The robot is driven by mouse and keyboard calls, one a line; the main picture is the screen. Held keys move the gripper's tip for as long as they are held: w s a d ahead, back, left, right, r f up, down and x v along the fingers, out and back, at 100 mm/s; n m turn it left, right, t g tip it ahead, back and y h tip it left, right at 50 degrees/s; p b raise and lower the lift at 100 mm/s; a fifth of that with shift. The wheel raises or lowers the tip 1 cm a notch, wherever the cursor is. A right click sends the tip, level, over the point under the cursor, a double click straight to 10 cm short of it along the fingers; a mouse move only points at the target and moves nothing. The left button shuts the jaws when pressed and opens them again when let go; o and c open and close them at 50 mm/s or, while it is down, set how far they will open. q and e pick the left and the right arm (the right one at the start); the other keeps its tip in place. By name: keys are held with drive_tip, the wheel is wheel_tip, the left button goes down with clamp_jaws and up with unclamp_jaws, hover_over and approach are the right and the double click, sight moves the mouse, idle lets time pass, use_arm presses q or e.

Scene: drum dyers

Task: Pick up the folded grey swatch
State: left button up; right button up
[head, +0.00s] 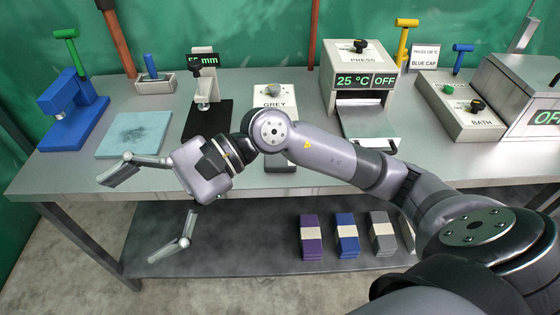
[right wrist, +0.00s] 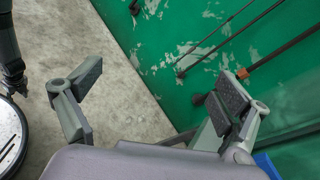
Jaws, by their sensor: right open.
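A grey folded stack (head: 383,240) with a pale band stands on the lower shelf, at the right of a row of banded stacks. It is the grey folded cloth that I can make out. My right gripper (head: 150,212) is open and empty, off the left front of the table, far left of the grey stack. My left gripper is not in view.
A purple stack (head: 311,238) and a blue stack (head: 346,236) stand beside the grey one under the tabletop (head: 235,178). My right arm crosses above the table. The lower shelf's left part is clear.

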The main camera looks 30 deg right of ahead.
drive_tip(key=w+d+f+n+t+h, duration=0.1)
drive_tip(key=w+d+f+n+h, duration=0.3)
drive_tip(key=d+f+h, duration=0.35)
drive_tip(key=n+t+h+p, duration=0.1)
drive_tip(key=t+h+p, duration=0.15)
drive_tip(key=h, duration=0.85)
hover_over(282, 164)
drive_tip(key=f, duration=0.7)
drive_tip(key=shift+s+a+b, duration=0.1)
drive_tip(key=shift+s+b, duration=0.1)
drive_tip(key=shift+b, duration=0.2)
drive_tip(key=shift+w+f+y, duration=0.2)
drive_tip(key=shift+f+y, duration=0.05)
drive_tip(key=shift+f, duration=0.25)
drive_tip(key=p+x, duration=0.2)
drive_tip(key=x, duration=0.2)
drive_tip(key=shift+a+f, duration=0.15)
drive_tip(key=shift+f, duration=0.05)
drive_tip(key=shift+w+f, duration=0.2)
drive_tip(key=shift+f, duration=0.25)
drive_tip(key=shift+c, duration=0.6)
